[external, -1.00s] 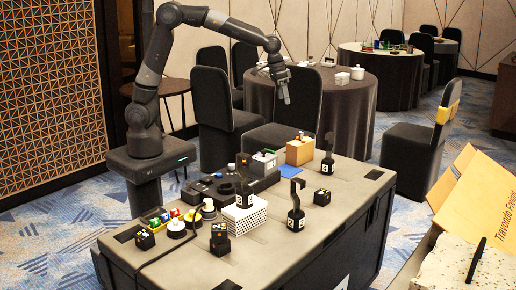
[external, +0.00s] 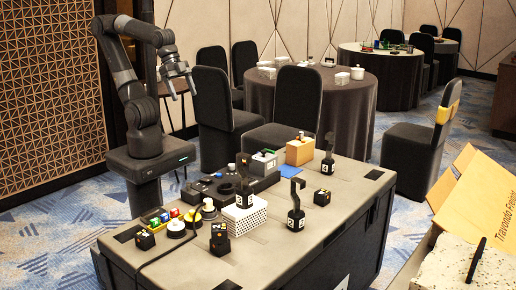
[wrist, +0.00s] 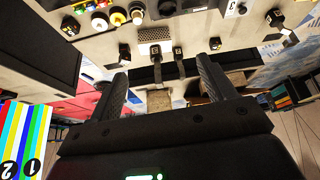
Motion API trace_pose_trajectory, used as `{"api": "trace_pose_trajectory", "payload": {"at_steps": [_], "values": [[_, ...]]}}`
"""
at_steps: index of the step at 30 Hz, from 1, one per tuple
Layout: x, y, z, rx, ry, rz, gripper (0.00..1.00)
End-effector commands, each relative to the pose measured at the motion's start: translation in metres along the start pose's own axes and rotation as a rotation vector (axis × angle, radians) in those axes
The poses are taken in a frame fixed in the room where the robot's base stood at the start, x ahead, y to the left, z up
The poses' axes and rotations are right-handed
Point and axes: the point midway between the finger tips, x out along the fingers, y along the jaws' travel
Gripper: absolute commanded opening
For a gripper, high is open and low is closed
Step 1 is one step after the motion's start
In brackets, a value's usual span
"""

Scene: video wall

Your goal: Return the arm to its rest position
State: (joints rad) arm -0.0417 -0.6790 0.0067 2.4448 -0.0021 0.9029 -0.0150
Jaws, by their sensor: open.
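My gripper (external: 183,86) hangs in the air at the upper left of the external view, behind and above the back left of the work table (external: 330,232). My arm is folded back over its base, with the gripper pointing down and to the right. In the wrist view the two dark fingers (wrist: 165,85) stand well apart with nothing held between them. The table top, upside down in the wrist view, lies beyond the fingertips.
On the table stand several black hook-shaped pieces (external: 296,215), a white dotted block (external: 244,216), a tan box (external: 299,151), small dark cubes (external: 145,239) and coloured buttons. Dark chairs (external: 298,105) and a round table (external: 340,85) stand behind. An open cardboard box (external: 475,200) is at the right.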

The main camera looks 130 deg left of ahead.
Motion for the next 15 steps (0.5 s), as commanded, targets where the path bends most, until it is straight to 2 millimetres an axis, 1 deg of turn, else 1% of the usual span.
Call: {"api": "trace_pose_trajectory", "payload": {"at_steps": [1, 3, 6, 15], "values": [[-0.001, 0.005, 0.009, 0.023, 0.009, 0.007, 0.76], [-0.001, 0.009, 0.017, 0.044, 0.014, 0.013, 0.76], [-0.001, 0.011, 0.023, 0.059, 0.018, 0.017, 0.76], [-0.001, 0.011, 0.023, 0.061, 0.018, 0.017, 0.76]]}}
